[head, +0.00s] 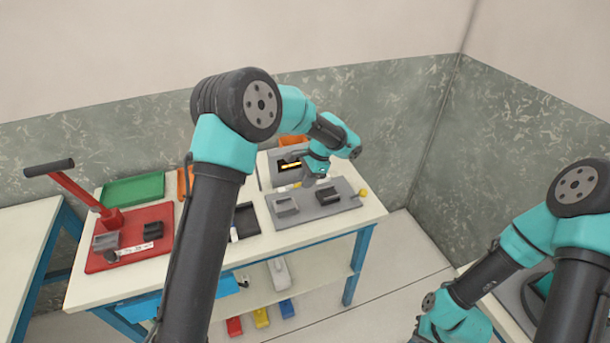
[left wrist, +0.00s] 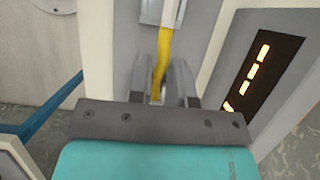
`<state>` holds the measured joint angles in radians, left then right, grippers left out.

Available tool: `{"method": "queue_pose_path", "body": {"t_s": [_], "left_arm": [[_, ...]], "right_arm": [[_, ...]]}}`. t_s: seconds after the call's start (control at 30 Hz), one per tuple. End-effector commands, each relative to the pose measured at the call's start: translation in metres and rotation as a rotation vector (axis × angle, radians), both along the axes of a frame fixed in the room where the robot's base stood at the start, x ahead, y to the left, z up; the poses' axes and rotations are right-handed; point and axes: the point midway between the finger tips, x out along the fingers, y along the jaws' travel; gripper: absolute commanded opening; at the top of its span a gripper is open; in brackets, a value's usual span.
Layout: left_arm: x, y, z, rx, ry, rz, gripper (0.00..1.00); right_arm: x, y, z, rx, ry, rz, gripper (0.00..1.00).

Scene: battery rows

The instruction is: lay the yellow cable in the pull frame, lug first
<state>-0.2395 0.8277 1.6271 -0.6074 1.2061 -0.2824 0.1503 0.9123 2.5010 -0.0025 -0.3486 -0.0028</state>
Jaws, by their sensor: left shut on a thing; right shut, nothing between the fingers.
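The yellow cable (left wrist: 163,55) shows in the left wrist view. It runs up from between my left gripper's fingers (left wrist: 163,92) to a grey block (left wrist: 160,10) at the top edge. My left gripper (head: 309,183) is shut on the cable, over the back of a grey plate (head: 318,212). This plate carries two grey blocks and a yellow knob (head: 363,192) at its right end, and looks like the pull frame. I cannot make out the lug. My right arm is at the lower right of the head view, its fingers out of sight.
A dark panel with glowing slots (left wrist: 263,70) stands right of my left gripper. On the bench are a red plate (head: 165,235) with a lever (head: 80,190), a green tray (head: 133,190) and a dark tray (head: 246,220). Coloured bins (head: 261,317) sit below.

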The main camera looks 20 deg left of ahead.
Motion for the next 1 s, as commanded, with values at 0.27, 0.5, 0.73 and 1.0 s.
{"method": "queue_pose_path", "body": {"t_s": [0.27,0.5,0.73,1.0], "left_arm": [[0.000,0.000,-0.001,0.000,0.000,-0.006,0.00],[0.000,0.000,-0.002,0.000,0.000,-0.006,0.00],[0.000,0.000,-0.012,0.001,0.001,-0.005,0.00],[0.000,0.000,-0.028,0.000,0.000,-0.005,0.00]], "right_arm": [[0.000,0.000,0.000,0.000,0.000,0.001,0.00],[0.000,0.000,0.000,0.000,0.000,0.000,0.00],[0.000,0.000,0.000,0.000,0.000,0.000,0.00],[0.000,0.000,0.000,0.000,0.000,0.000,0.00]]}}
